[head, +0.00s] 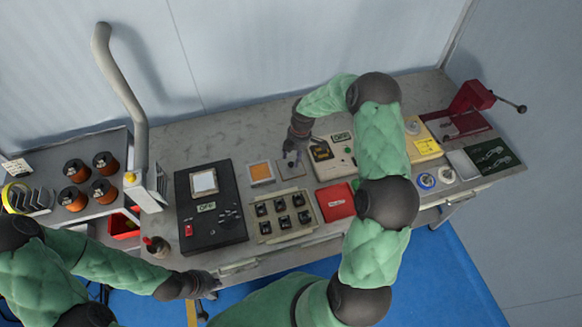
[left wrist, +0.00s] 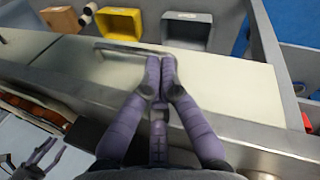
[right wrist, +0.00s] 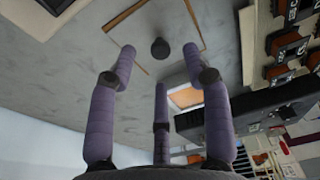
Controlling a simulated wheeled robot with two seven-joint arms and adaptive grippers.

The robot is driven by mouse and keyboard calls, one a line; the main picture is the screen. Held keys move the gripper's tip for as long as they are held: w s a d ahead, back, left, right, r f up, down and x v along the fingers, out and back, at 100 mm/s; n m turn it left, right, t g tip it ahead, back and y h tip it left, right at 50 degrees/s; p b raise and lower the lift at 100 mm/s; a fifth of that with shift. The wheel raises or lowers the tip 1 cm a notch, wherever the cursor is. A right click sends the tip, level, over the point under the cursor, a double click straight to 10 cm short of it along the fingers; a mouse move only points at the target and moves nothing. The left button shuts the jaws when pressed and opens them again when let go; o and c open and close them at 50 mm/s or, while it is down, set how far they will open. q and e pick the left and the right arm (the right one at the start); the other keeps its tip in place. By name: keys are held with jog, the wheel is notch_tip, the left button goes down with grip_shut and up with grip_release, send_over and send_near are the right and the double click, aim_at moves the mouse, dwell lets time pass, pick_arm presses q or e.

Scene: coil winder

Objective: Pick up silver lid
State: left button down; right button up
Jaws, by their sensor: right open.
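The silver lid (head: 291,170) is a small flat grey square on the workbench, right of an orange-and-white square. In the right wrist view the lid's dark round knob (right wrist: 160,48) stands out from a grey plate with brown edges. My right gripper (head: 292,153) is open and empty, with its fingers pointing down over the lid and spread to either side of the knob, apart from it. My left gripper (head: 212,285) is low at the bench's front edge. In the left wrist view its two fingertips (left wrist: 161,62) are together by a drawer handle (left wrist: 118,50); contact is unclear.
A black control box (head: 210,225) stands left of the lid. A tray of black parts (head: 284,216) and a red box (head: 338,201) lie in front. A beige meter unit (head: 333,160) is close on the right. Yellow (left wrist: 120,24) and grey bins show in the left wrist view.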

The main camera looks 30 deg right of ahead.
aim_at(291, 164)
jog(key=f, duration=0.2)
jog(key=a+f, duration=0.1)
jog(key=f, duration=0.1)
jog(key=shift+w, duration=0.15)
jog(key=shift+r, duration=0.1)
jog(key=shift+c, duration=0.2)
grip_shut()
jog(key=shift+r, duration=0.1)
